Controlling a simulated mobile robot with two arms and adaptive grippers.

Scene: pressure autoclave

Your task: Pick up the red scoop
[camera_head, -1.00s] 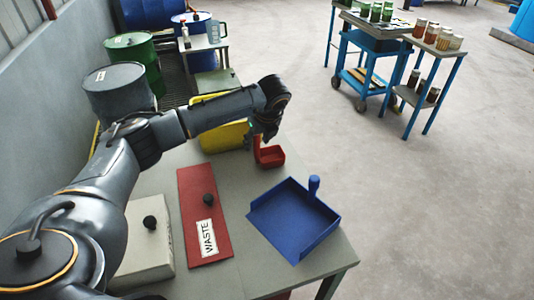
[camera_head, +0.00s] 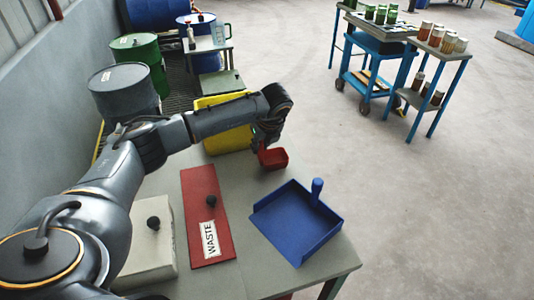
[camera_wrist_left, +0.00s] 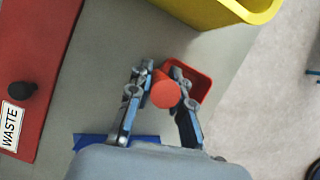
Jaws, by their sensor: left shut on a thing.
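The red scoop (camera_head: 275,158) is near the right edge of the grey table, beside the yellow bin. Its handle points up. My left gripper (camera_head: 260,145) is over it and shut on the handle. In the left wrist view the round end of the red scoop's handle (camera_wrist_left: 165,94) sits between the two fingers, with the red bowl partly hidden behind the right finger. I cannot tell whether the scoop touches the table. My right gripper is not in view.
A blue dustpan (camera_head: 297,222) with an upright handle lies near the front. A red lid marked WASTE (camera_head: 205,218) and a pale box (camera_head: 148,245) are to its left. The yellow bin (camera_head: 226,142) stands close behind the gripper. Open floor lies to the right.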

